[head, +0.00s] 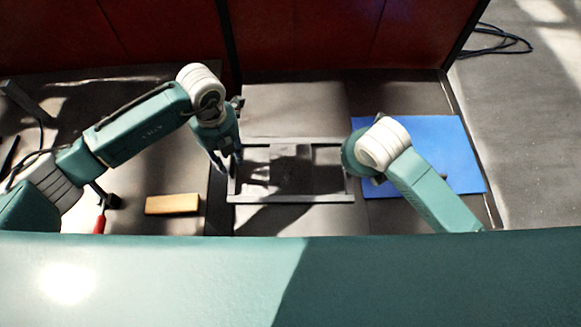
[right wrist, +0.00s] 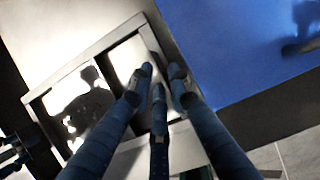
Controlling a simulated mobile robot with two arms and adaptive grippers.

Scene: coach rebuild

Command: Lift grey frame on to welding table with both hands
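The grey frame (head: 290,199) is a rectangle of bars with a plate across its middle, in the centre of the head view. It lies level over a dark surface; I cannot tell whether it touches it. My left gripper (head: 228,162) is at the frame's left bar, pointing down. My right gripper is hidden under its own wrist in the head view, at the frame's right end. In the right wrist view, the fingers of my right gripper (right wrist: 160,72) are close together over one end bar of the frame (right wrist: 85,53). Contact is unclear in both hands.
A blue mat (head: 440,150) lies right of the frame. A wooden block (head: 172,204) and a red-handled tool (head: 100,222) lie to the left. Dark red panels (head: 300,35) stand behind. A black cable (head: 505,42) lies on the floor at back right.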

